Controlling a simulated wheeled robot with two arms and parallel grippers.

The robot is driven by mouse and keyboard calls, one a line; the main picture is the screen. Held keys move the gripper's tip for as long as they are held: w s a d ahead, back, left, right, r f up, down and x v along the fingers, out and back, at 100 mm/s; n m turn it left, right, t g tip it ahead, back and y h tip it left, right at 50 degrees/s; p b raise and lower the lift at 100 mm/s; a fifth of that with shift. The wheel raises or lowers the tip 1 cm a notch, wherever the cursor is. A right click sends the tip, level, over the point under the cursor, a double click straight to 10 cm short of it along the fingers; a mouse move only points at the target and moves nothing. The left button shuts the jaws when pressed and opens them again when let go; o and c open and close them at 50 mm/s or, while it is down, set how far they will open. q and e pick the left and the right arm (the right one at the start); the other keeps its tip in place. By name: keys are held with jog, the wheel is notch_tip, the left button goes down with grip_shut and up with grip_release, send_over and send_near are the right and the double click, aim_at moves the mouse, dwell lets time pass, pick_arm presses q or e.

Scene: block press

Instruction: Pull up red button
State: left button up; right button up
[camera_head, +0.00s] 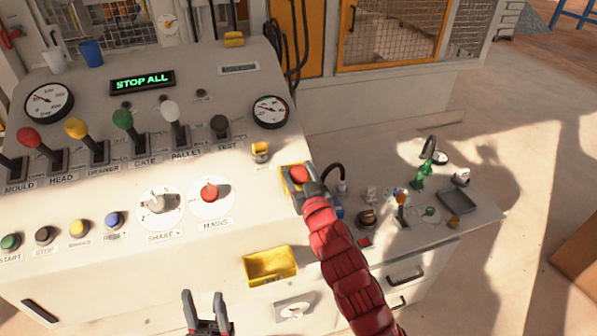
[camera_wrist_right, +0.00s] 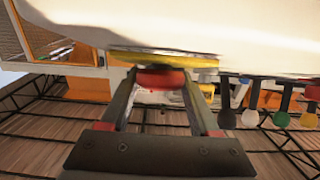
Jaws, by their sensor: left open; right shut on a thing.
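The red button (camera_head: 299,174) sits on a yellow base (camera_head: 287,184) at the right edge of the sloped control panel (camera_head: 232,163). My right gripper (camera_head: 307,186) is at the button, its arm coming up from below. In the right wrist view the red button (camera_wrist_right: 160,79) lies between the two fingers of my right gripper (camera_wrist_right: 161,95), against the yellow base (camera_wrist_right: 150,60), and the fingers are closed on it. My left gripper (camera_head: 207,312) is open and empty, low in front of the panel.
A lit "STOP ALL" display (camera_head: 142,80) and several coloured levers stand on the panel. A red knob (camera_head: 209,192) labelled MAINS is left of the button. A yellow bin (camera_head: 270,266) hangs on the front. A side counter (camera_head: 468,222) with small items lies right.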

grip_shut()
jog(key=shift+s+d+r+b, duration=0.1)
jog(key=shift+s+r+b, duration=0.1)
jog(key=shift+r+b, duration=0.3)
jog(key=shift+s+r, duration=0.1)
jog(key=shift+r, duration=0.1)
jog(key=o, duration=0.7)
grip_release()
jog(key=o, duration=0.4)
jog(key=shift+r, duration=0.1)
